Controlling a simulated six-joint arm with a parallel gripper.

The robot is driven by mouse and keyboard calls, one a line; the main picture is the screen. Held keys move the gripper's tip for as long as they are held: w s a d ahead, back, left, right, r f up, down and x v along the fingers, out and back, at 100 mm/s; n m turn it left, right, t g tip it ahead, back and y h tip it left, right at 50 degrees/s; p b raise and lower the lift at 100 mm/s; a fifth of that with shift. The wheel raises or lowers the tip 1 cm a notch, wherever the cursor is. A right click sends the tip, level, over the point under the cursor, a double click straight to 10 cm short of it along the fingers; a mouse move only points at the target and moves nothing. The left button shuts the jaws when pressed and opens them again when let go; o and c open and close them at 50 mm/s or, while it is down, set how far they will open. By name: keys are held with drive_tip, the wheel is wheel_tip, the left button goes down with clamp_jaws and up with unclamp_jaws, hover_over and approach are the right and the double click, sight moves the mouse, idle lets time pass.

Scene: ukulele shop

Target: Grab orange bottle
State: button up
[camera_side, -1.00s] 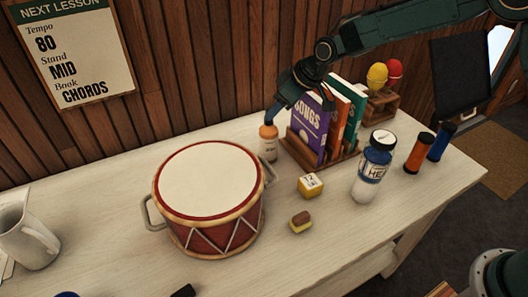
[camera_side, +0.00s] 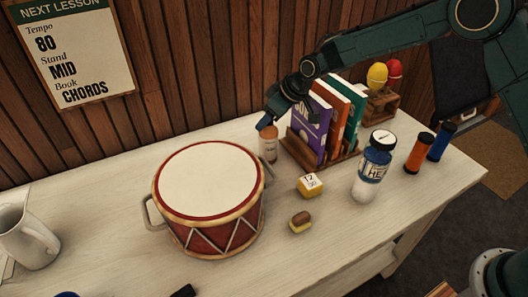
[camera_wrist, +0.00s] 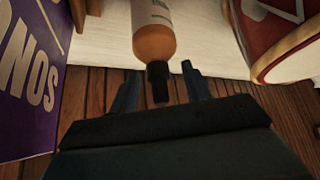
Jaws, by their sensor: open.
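The orange bottle (camera_side: 268,150) stands on the white table between the drum and the books, near the wood wall. It has an orange shoulder, a pale label and a dark cap. My gripper (camera_side: 268,122) is right at its top in the side view and hides the cap there. In the wrist view the bottle (camera_wrist: 154,38) points its dark cap toward my open gripper (camera_wrist: 160,74). One finger shows on each side of the cap, with gaps on both sides. The jaws hold nothing.
The red drum (camera_side: 208,200) stands close left of the bottle, its handle near it. The purple book (camera_side: 307,128) in the wooden rack is close on the right.

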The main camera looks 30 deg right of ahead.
idle(0.3)
clamp_jaws()
drive_tip(key=shift+r, duration=0.1)
wheel_tip(320, 180, up, 20)
idle(0.9)
idle(0.5)
